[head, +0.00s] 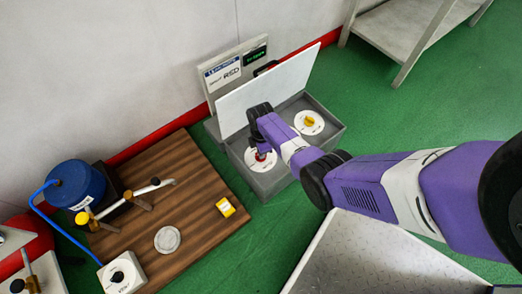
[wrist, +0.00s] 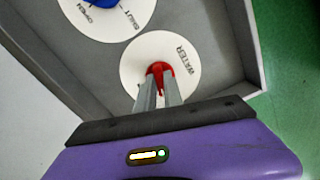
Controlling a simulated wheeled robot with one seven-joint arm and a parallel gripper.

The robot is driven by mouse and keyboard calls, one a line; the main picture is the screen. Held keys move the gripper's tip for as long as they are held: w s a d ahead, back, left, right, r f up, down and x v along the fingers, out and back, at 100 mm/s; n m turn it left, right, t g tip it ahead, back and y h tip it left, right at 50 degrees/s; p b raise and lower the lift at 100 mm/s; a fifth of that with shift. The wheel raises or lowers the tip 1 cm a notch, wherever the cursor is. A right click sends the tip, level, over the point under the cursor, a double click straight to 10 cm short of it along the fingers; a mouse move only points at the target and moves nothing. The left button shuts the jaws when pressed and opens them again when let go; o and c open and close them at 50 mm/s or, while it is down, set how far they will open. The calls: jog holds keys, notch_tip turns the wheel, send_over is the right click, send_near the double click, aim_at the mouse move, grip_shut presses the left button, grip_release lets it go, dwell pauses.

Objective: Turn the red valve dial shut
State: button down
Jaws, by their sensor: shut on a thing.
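The red valve dial (wrist: 160,69) sits on a white round plate marked "WATER" in the wrist view. My gripper (wrist: 158,82) points down at it, with both fingers shut on the red handle. The fingers hide part of the handle and the lower part of its plate. In the head view the dial's white plate (head: 252,163) lies at the near end of a grey open box (head: 270,185), and my gripper (head: 262,152) is over it. I cannot read the dial's setting clearly.
A blue dial (wrist: 97,2) on a plate marked "OPEN" and "SHUT" is beside the red one. A yellow dial (head: 309,121) sits further back. The raised white lid (head: 265,92) stands close behind my gripper. A wooden board (head: 185,200) with apparatus lies left.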

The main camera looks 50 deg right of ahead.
jog(key=n, duration=0.5)
jog(key=shift+p, duration=0.4)
jog(key=shift+n, duration=0.4)
jog(key=c, duration=1.5)
grip_release()
jog(key=shift+o, duration=0.2)
jog(key=shift+r, duration=0.1)
notch_tip(320, 180, up, 8)
jog(key=p, duration=0.5)
jog(key=shift+f, duration=0.2)
jog(key=shift+a+f, duration=0.1)
